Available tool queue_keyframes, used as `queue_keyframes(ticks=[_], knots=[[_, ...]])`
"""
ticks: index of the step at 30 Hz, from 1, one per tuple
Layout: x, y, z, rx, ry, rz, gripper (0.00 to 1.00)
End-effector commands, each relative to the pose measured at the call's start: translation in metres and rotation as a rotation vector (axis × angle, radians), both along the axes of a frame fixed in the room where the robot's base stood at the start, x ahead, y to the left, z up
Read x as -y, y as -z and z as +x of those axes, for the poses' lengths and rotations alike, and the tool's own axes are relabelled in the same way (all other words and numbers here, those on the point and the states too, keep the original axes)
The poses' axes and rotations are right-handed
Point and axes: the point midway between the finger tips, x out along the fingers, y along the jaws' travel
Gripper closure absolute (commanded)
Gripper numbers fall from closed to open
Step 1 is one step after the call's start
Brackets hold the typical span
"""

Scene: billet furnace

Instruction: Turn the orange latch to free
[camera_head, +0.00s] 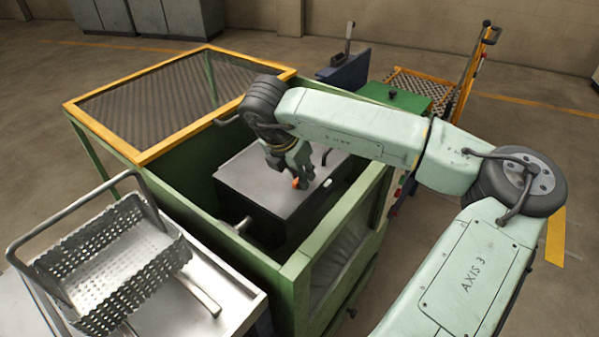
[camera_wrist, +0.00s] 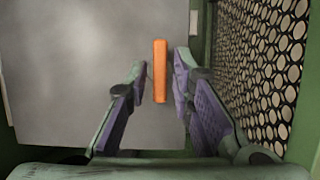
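The orange latch (camera_wrist: 160,70) is a narrow upright bar in the wrist view, lying against the grey top of the furnace box (camera_wrist: 70,60). In the head view only a small orange spot of the latch (camera_head: 296,183) shows beside my fingers. My gripper (camera_wrist: 162,64) is open, with one purple-padded finger on each side of the latch and a visible gap to each. In the head view my gripper (camera_head: 302,178) points down over the dark box's lid (camera_head: 258,177). I cannot tell how deep the fingers reach around the latch.
A green frame (camera_head: 290,275) surrounds the box, with an orange-edged mesh cover (camera_head: 150,150) at its left back. A perforated metal basket (camera_head: 120,265) sits on a steel table at the left. In the wrist view a perforated panel (camera_wrist: 262,60) stands close on the right.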

Motion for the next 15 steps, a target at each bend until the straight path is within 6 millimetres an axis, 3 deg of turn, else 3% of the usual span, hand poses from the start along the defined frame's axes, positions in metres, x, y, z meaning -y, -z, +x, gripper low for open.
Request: queue_keyframes(ticks=[8, 15], knots=[[0.0000, -0.0003, 0.0000, 0.000, 0.000, 0.000, 0.99], [0.0000, -0.0003, 0.0000, 0.000, 0.000, 0.000, 1.00]])
